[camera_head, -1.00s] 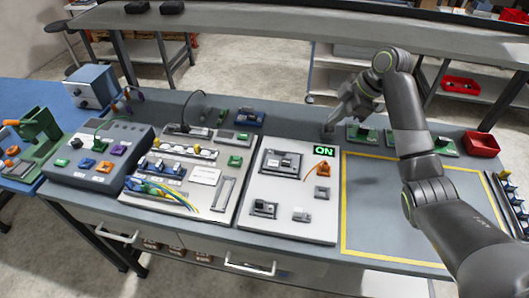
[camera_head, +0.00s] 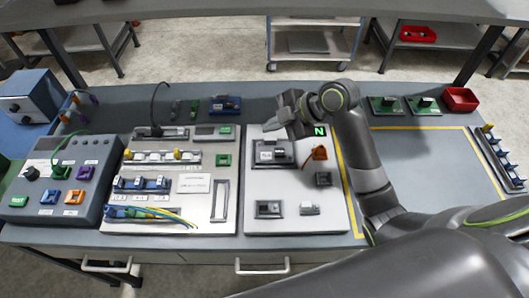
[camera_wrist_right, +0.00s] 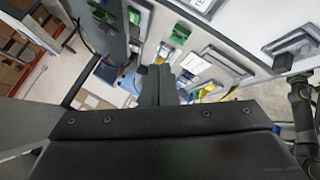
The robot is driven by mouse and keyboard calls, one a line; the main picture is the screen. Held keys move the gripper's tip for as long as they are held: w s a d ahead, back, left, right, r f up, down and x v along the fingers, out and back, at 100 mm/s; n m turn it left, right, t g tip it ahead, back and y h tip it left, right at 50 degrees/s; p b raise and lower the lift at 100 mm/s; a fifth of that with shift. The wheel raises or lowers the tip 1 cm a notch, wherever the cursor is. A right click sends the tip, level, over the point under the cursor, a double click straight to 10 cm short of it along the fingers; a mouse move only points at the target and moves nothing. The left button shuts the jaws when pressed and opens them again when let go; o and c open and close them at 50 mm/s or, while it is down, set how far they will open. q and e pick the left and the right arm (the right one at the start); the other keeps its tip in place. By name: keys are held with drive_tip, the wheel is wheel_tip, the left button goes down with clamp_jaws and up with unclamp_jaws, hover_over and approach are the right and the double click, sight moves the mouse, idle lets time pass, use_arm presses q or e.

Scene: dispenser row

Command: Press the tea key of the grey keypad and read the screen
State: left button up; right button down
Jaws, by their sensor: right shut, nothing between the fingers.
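I cannot make out a key marked tea in either view. A grey box (camera_head: 62,185) with a black knob and green, blue, orange and purple blocks sits at the bench's left; it may be the grey keypad, but its labels are too small to read. A small green-lit screen (camera_head: 319,130) stands at the back of the right white panel. Its letter N shows; its left part is hidden by my right arm. My right gripper (camera_head: 278,124) is shut and empty above that panel's back edge. It shows in the right wrist view (camera_wrist_right: 159,78). My left gripper is out of view.
The middle panel (camera_head: 210,215) carries switches, wires and a slotted bar. The right white panel (camera_head: 290,224) holds grey modules and an orange part (camera_head: 320,153). A red bin (camera_head: 461,99) stands at the back right. The yellow-bordered area (camera_head: 430,165) is largely clear.

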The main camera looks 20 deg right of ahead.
sight(271, 156)
wheel_tip(271, 156, down, 9)
drive_tip(key=b, duration=0.7)
drive_tip(key=shift+w+r, duration=0.1)
drive_tip(key=shift+r, duration=0.1)
drive_tip(key=shift+f, duration=0.15)
drive_tip(key=shift+f, duration=0.15)
idle(1.5)
drive_tip(key=shift+f+b, duration=0.3)
drive_tip(key=shift+b, duration=0.15)
drive_tip(key=shift+f+b, duration=0.35)
drive_tip(key=shift+f, duration=0.1)
idle(0.5)
drive_tip(key=shift+r, duration=0.15)
drive_tip(key=shift+r+p, duration=0.8)
